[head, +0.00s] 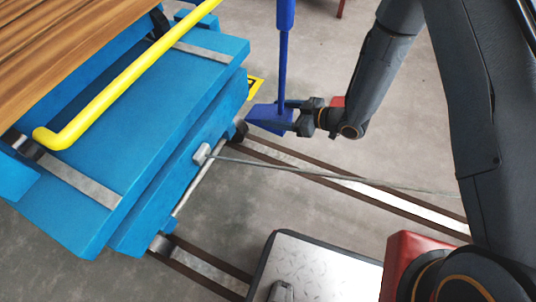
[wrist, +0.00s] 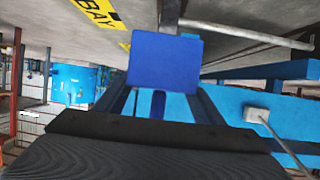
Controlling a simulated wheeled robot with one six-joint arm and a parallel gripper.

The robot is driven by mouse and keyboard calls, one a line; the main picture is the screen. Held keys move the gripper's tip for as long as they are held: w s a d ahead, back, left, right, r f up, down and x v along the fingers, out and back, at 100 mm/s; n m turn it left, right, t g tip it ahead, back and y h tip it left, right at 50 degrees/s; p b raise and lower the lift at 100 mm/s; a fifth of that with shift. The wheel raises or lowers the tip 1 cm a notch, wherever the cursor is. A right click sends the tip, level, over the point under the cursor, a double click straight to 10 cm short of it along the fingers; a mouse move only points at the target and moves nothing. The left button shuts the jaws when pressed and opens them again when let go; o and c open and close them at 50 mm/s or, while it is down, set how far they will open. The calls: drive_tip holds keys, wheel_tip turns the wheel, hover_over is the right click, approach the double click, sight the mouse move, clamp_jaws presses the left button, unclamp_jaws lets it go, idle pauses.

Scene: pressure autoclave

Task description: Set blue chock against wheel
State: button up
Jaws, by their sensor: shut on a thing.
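The blue chock (head: 268,118) is a wedge-shaped block with a long blue handle (head: 284,60) rising from it. My gripper (head: 297,116) is shut on it from the right in the head view. In the wrist view the chock (wrist: 165,62) shows as a blue face between and beyond the fingers. A dark wheel (head: 241,131) shows at the corner of the blue cart (head: 185,130), by the rail. The chock is just right of and above the wheel in the picture; I cannot tell whether they touch. Most of the wheel is hidden by the cart.
Floor rails (head: 340,186) run under the cart. A thin cable (head: 320,175) stretches from the cart's grey hitch (head: 202,153) toward the right. A yellow bar (head: 125,80) and wooden planks (head: 60,45) top the cart. A yellow floor marking (head: 256,88) lies behind the chock.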

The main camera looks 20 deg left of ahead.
drive_tip(key=shift+w+a+f+g+b, duration=0.1)
drive_tip(key=shift+a+f+b, duration=0.1)
drive_tip(key=shift+f, duration=0.15)
drive_tip(key=shift+s+a+f+g+b, duration=0.1)
drive_tip(key=shift+f+b, duration=0.15)
drive_tip(key=shift+f, duration=0.05)
drive_tip(key=shift+w+a+f+g+b, duration=0.1)
drive_tip(key=shift+a+f+b, duration=0.1)
drive_tip(key=shift+f, duration=0.15)
drive_tip(key=shift+n, duration=0.3)
wheel_tip(320, 180, down, 18)
drive_tip(key=b, duration=0.8)
drive_tip(key=shift+r, duration=0.15)
drive_tip(key=o, duration=2)
